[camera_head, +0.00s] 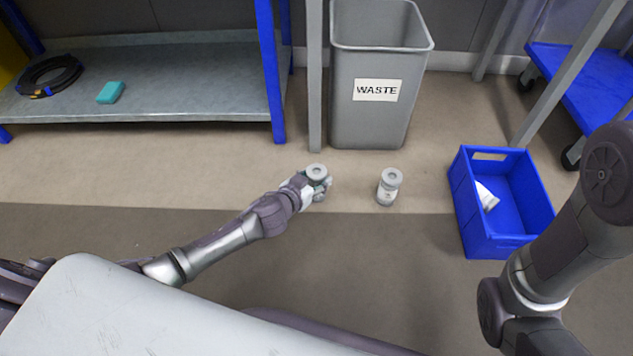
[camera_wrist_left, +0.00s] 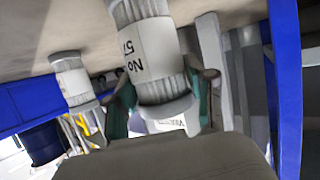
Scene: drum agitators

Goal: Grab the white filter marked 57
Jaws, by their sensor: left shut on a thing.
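My left gripper (camera_head: 318,184) is shut on a white filter with grey ends (camera_head: 316,171), in front of the waste bin. In the left wrist view the held filter (camera_wrist_left: 152,50) stands between the two fingers (camera_wrist_left: 160,105), and its label reads "No 57", partly cut off. A second white filter (camera_head: 388,188) stands upright on the floor to the right of the gripper, apart from it. It also shows in the left wrist view (camera_wrist_left: 74,80), at the left. My right arm is at the right edge of the head view; its gripper is out of view.
A grey bin marked WASTE (camera_head: 368,125) stands behind the filters. A blue crate (camera_head: 487,243) on the right holds a white filter (camera_head: 486,196). A metal shelf (camera_head: 180,90) at the left bears a black cable coil (camera_head: 48,76) and a teal block (camera_head: 110,92). A blue cart (camera_head: 590,85) is at far right.

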